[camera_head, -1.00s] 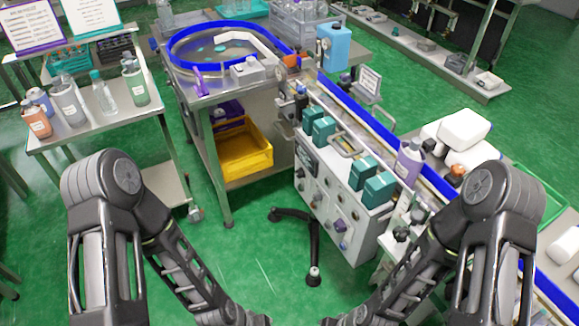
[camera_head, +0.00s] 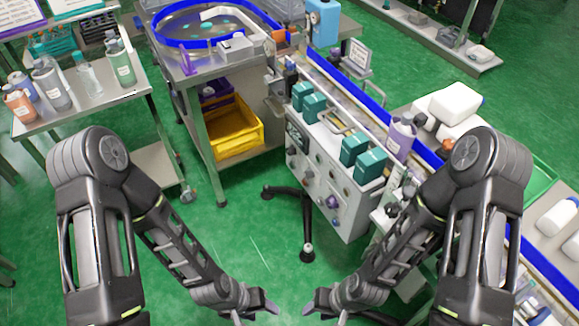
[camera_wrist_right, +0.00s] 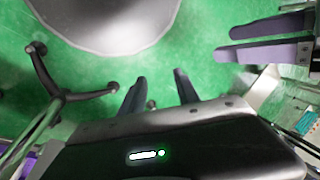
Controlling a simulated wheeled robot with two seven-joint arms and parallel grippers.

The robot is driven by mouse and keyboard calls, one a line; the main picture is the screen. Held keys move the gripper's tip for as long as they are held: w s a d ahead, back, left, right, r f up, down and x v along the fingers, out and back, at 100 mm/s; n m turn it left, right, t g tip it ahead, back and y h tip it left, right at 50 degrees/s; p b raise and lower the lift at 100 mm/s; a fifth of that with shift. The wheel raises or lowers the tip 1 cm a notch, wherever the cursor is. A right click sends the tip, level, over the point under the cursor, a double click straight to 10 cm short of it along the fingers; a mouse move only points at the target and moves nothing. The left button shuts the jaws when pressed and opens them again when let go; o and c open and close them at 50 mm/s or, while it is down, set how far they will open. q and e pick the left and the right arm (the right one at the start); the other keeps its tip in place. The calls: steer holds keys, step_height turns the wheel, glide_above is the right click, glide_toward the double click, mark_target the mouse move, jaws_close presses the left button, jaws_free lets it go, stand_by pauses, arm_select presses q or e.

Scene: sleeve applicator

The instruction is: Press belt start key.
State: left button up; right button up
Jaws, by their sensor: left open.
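The belt machine (camera_head: 325,185) stands right of centre in the head view, with a pale front panel of several small knobs and buttons. Labels are too small to read, so I cannot tell which one is the belt start key. My left gripper (camera_head: 262,313) is open and empty at the bottom middle. My right gripper (camera_head: 319,312) is beside it, fingers apart and empty, low in front of the machine. In the right wrist view its fingers (camera_wrist_right: 158,88) show over green floor. Neither gripper touches the panel.
A blue-edged conveyor (camera_head: 350,85) runs along the machine's top, with teal boxes (camera_head: 362,158) in front. A steel table with a yellow bin (camera_head: 232,128) stands to the left. A black stand foot (camera_head: 305,253) is on the floor below the panel.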

jaws_close()
stand_by(1.4)
